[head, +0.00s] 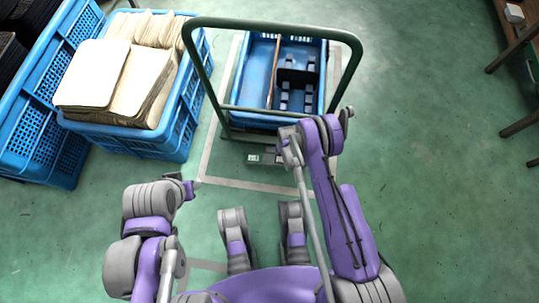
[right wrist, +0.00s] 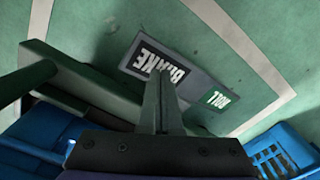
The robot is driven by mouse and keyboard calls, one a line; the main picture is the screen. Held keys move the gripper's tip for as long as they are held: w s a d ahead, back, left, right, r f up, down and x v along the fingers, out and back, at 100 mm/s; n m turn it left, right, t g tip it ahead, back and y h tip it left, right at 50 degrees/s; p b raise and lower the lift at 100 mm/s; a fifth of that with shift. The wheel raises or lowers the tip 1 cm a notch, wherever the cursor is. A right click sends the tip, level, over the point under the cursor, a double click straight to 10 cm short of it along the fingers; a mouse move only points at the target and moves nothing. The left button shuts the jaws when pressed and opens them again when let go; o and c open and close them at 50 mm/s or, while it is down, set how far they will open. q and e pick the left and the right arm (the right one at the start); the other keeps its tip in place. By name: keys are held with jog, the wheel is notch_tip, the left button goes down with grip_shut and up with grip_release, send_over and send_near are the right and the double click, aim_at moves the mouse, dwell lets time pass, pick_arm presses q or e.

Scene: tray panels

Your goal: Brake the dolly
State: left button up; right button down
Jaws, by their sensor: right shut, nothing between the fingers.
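The dolly (head: 352,70) has a green tube handle and carries a blue crate. At its near edge is a grey pedal plate (right wrist: 192,84), also in the head view (head: 265,159). In the right wrist view it bears a black BRAKE label (right wrist: 146,58) and a green ROLL label (right wrist: 216,99). My right gripper (right wrist: 160,72) is shut and empty, its tips overlapping the BRAKE end; contact cannot be told. In the head view my right arm hides it. My left gripper (head: 195,184) is off the dolly, at its near left; its jaws are too small to judge.
The blue crate (head: 322,60) on the dolly holds a brown divider and small items. Left of it, a blue crate (head: 180,130) holds cardboard sheets beside another blue crate (head: 40,150). Wooden furniture (head: 510,45) stands at right. Pale lines mark the green floor, clear at right.

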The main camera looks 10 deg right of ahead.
jog(key=shift+f, duration=1.95)
dwell(1.0)
jog(key=shift+r+p, duration=1.55)
jog(key=shift+r, duration=2)
